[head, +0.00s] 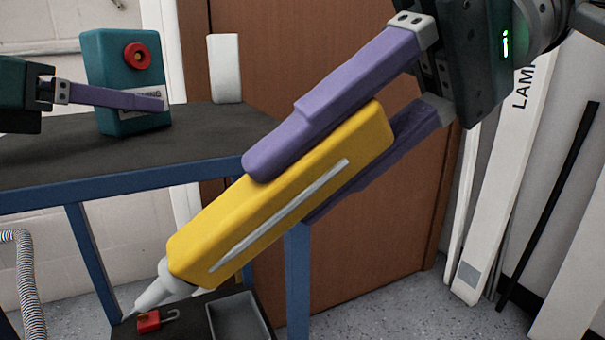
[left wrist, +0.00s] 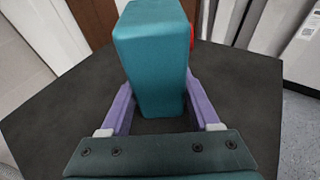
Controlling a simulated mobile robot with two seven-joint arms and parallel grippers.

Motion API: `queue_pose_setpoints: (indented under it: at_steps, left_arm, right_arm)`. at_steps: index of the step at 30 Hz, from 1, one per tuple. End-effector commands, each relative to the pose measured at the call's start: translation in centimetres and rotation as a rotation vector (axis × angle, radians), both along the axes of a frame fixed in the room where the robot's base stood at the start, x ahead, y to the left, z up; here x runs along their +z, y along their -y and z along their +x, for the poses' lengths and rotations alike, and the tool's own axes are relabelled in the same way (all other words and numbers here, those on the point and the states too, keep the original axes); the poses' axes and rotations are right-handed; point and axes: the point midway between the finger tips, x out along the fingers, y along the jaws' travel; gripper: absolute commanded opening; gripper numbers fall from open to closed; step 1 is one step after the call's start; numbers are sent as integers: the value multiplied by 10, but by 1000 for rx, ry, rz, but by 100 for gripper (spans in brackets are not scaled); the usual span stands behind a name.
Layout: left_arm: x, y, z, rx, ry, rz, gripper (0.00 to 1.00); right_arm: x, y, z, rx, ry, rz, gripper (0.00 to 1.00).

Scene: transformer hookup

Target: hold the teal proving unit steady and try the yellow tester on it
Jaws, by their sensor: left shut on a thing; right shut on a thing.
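The teal proving unit (head: 115,65) stands upright on the dark top of the blue-framed bench, with a red and yellow round socket on its face. My left gripper (head: 150,101) is shut on its lower part; in the left wrist view a purple finger lies on each side of the proving unit (left wrist: 155,60). My right gripper (head: 320,150) is shut on the yellow tester (head: 280,205), held tilted in front of the bench. The tester's pale tip (head: 150,297) points down and left, well below and apart from the proving unit.
A white block (head: 224,68) stands on the bench top (head: 200,125) right of the proving unit. A lower shelf holds a red padlock (head: 149,321) and a grey tray (head: 240,318). A brown door (head: 400,200) is behind, with long white boxes (head: 515,170) at the right.

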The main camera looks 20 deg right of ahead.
Motion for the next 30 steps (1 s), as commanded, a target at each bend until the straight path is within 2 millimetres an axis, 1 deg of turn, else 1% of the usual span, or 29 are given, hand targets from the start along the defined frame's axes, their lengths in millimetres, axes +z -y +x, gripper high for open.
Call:
queue_pose_setpoints:
  at_steps: [2,5,9,13,18,23,30]
  left_arm:
    - [0,0,0,-1,0,0,31]
    - [0,0,0,-1,0,0,31]
    - [0,0,0,-1,-1,1,31]
    - [0,0,0,-2,-1,0,31]
    - [0,1,0,-2,-1,0,31]
    - [0,1,0,-2,-1,0,31]
    - [0,1,0,-2,-1,0,31]
  right_arm:
    - [4,5,0,-73,13,99,0]
    - [15,11,5,-190,55,219,0]
    - [37,27,19,-375,136,356,0]
    - [55,44,32,-501,201,432,0]
    - [68,60,42,-585,249,480,0]
    - [72,61,48,-602,262,493,0]
    - [74,48,67,-600,266,493,0]
